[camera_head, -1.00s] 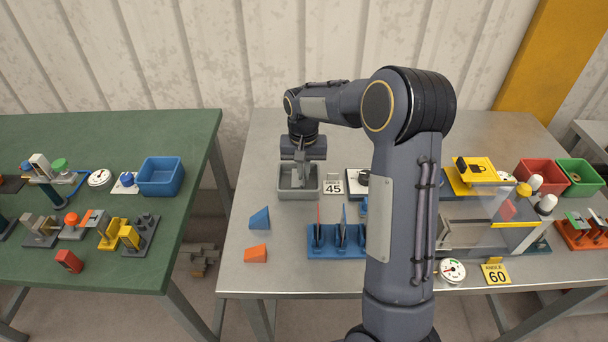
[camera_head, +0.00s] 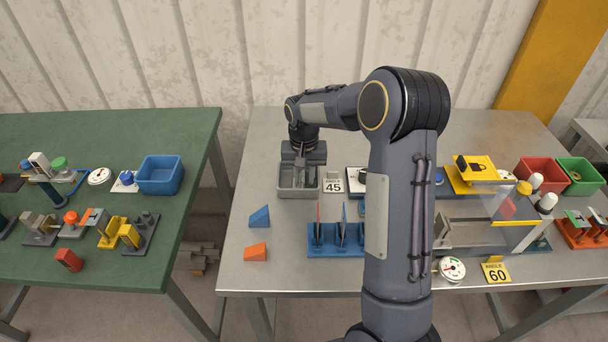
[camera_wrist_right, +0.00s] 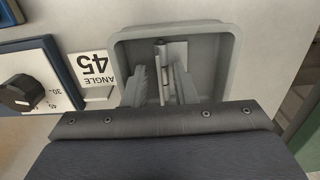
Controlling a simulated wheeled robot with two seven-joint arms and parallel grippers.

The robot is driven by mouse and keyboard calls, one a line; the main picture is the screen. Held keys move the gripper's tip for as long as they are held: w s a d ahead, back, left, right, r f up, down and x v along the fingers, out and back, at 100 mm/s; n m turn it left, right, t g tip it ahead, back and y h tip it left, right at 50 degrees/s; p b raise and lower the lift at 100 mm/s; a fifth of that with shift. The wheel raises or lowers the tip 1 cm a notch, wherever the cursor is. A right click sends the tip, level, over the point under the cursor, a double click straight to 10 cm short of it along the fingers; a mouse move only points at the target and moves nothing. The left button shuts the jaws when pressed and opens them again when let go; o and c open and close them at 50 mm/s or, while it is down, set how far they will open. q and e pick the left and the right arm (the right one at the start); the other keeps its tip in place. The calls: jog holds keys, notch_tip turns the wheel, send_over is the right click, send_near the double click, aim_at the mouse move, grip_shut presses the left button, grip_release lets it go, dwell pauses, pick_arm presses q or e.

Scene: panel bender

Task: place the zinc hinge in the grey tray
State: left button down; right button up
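The grey tray (camera_head: 299,194) stands on the steel table, below my right gripper (camera_head: 299,180). In the right wrist view the tray (camera_wrist_right: 226,62) surrounds both fingers of my right gripper (camera_wrist_right: 160,76). The zinc hinge (camera_wrist_right: 163,68) is a pale metal piece with a pin, seen between the fingers and inside the tray's outline. The fingers stand apart, with a gap beside the hinge's pin; the right-hand finger covers part of its leaf. The hinge looks to lie on the tray floor. My left gripper is not in view.
An angle 45 card (camera_head: 333,186) stands right of the tray, near a white dial box (camera_wrist_right: 27,86). A blue rack (camera_head: 335,240) and blue and orange wedges (camera_head: 256,251) lie nearer. The green table (camera_head: 100,270) on the left holds a blue bin (camera_head: 160,176).

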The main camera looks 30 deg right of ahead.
notch_tip(320, 180, up, 12)
jog(key=s+a+r+n+t+y, duration=0.1)
jog(key=s+a+r+t, duration=0.15)
jog(key=s, duration=0.45)
jog(key=s+a+r+n+t+y, duration=0.1)
jog(key=s+a+r, duration=0.15)
jog(key=s, duration=0.55)
jog(key=s+a+f+n+t+y, duration=0.1)
jog(key=s+a+f, duration=0.1)
jog(key=s, duration=0.4)
jog(key=s+a+f+n+t, duration=0.1)
jog(key=s+a+f, duration=0.2)
jog(key=s+a, duration=0.2)
jog(key=shift+s+a+n+y, duration=0.3)
jog(key=shift+s+n+y, duration=0.1)
jog(key=shift+s, duration=0.5)
